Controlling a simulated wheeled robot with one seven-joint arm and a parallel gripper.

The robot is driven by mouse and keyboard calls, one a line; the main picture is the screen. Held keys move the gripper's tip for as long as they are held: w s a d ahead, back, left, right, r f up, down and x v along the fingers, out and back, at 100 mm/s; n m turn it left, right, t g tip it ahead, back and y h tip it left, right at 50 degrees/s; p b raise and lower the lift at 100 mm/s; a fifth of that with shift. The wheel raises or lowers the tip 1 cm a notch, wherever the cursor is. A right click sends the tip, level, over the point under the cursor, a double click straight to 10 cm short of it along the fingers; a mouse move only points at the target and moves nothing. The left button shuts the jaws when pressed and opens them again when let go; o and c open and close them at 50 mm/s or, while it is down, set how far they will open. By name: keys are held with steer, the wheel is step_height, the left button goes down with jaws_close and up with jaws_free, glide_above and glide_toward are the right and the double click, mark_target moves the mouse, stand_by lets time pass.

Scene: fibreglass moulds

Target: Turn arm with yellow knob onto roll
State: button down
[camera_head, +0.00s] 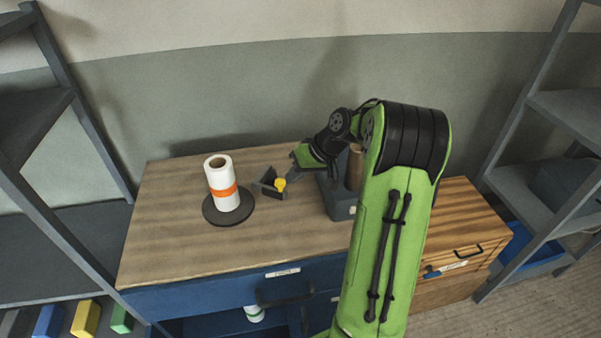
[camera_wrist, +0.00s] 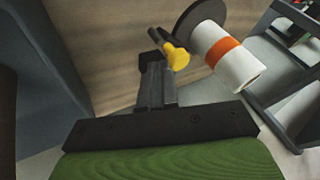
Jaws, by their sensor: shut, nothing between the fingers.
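The white roll (camera_head: 222,190) with an orange band stands upright on a dark round plate (camera_head: 213,216) on the bench. The yellow knob (camera_head: 280,185) is to the right of the roll, apart from it. In the wrist view the knob (camera_wrist: 177,56) sits on the end of a short dark arm (camera_wrist: 158,37), and the roll (camera_wrist: 230,62) is to its right. My gripper (camera_wrist: 151,62) is shut and empty, its dark fingertips close beside the knob and its arm. I cannot tell whether they touch. The arm's pivot is hidden.
A grey bin (camera_head: 341,206) holding a brown cylinder (camera_head: 355,168) stands to the right, partly behind my arm. The wooden bench top (camera_head: 165,235) is clear left of and in front of the roll. Shelf racks (camera_head: 570,115) stand at both sides.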

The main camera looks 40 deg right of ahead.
steer(key=shift+a, duration=0.1)
steer(key=shift+a+m+t+h+b, duration=0.3)
steer(key=shift+a+m+h+b, duration=0.1)
steer(key=shift+a+m+b, duration=0.45)
steer(key=w+a+m+h+b, duration=0.3)
steer(key=w+a+m+h, duration=0.1)
steer(key=a+m, duration=0.4)
steer(key=shift+w+a+t+h, duration=0.25)
steer(key=shift+w+t+h, duration=0.05)
steer(key=shift+h, duration=0.1)
steer(key=shift+w+a, duration=0.1)
